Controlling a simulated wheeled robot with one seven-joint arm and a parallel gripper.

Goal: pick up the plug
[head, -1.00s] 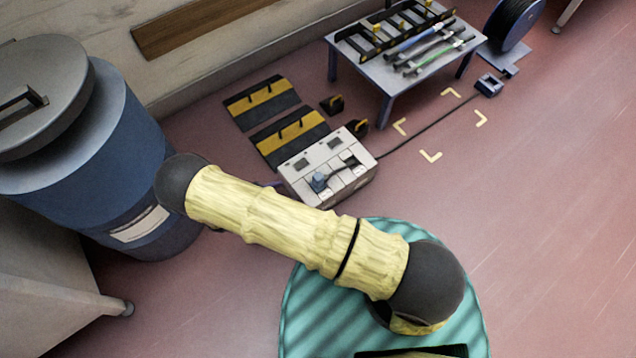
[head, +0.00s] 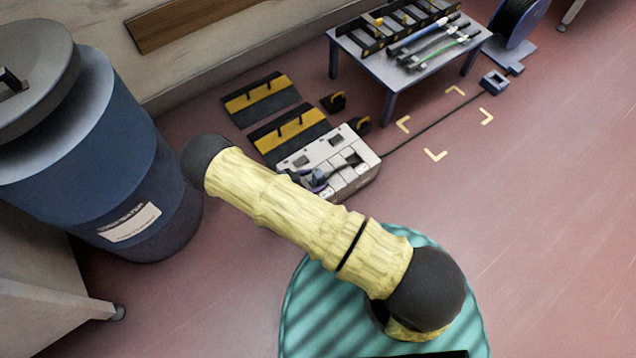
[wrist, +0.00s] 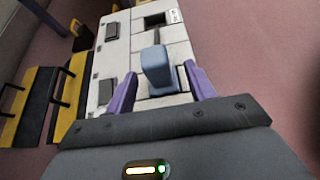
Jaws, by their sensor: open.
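The plug is a blue, block-like piece (wrist: 157,68) standing on the white panelled box (wrist: 103,75) in the wrist view. In the head view the box (head: 350,179) sits on the floor, and the plug (head: 319,179) shows at its left part, partly covered by my gripper and arm. My gripper (wrist: 160,72) is open, its two purple fingers on either side of the plug with small gaps showing. I cannot tell how far down the fingers reach beside it.
A dark cable runs from the box to a small blue block (head: 494,82). Black-and-yellow plates (head: 262,98) lie behind the box. A tool table (head: 375,68) stands behind, a blue drum (head: 95,190) at left. The floor at right is clear.

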